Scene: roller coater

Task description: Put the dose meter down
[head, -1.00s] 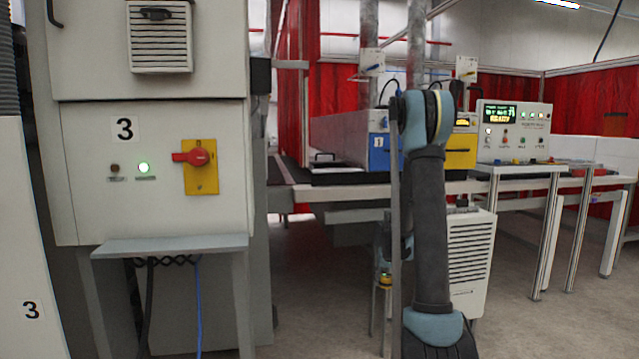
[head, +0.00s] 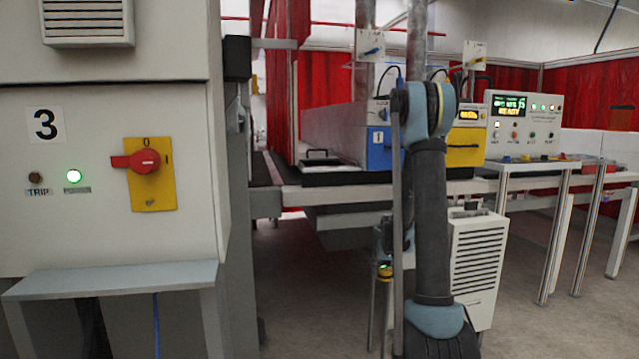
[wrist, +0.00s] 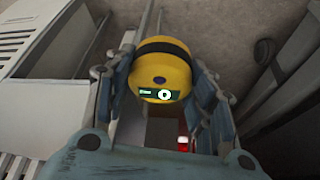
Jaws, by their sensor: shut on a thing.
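The dose meter (wrist: 162,80) is a rounded yellow body with a black band and a small lit display, seen in the wrist view. My gripper (wrist: 160,85) is shut on it, with a blue-grey finger on each side. In the head view the meter (head: 386,271) shows small and yellow, low beside my arm. It is held in the air above the floor; my arm hides part of the gripper there.
A grey shelf (head: 110,279) juts from cabinet 3 (head: 105,230) at the left. A conveyor table with blue (head: 380,150) and yellow (head: 463,151) units stands behind my arm. A small table (head: 535,168) with coloured items and a control box (head: 522,118) are at the right.

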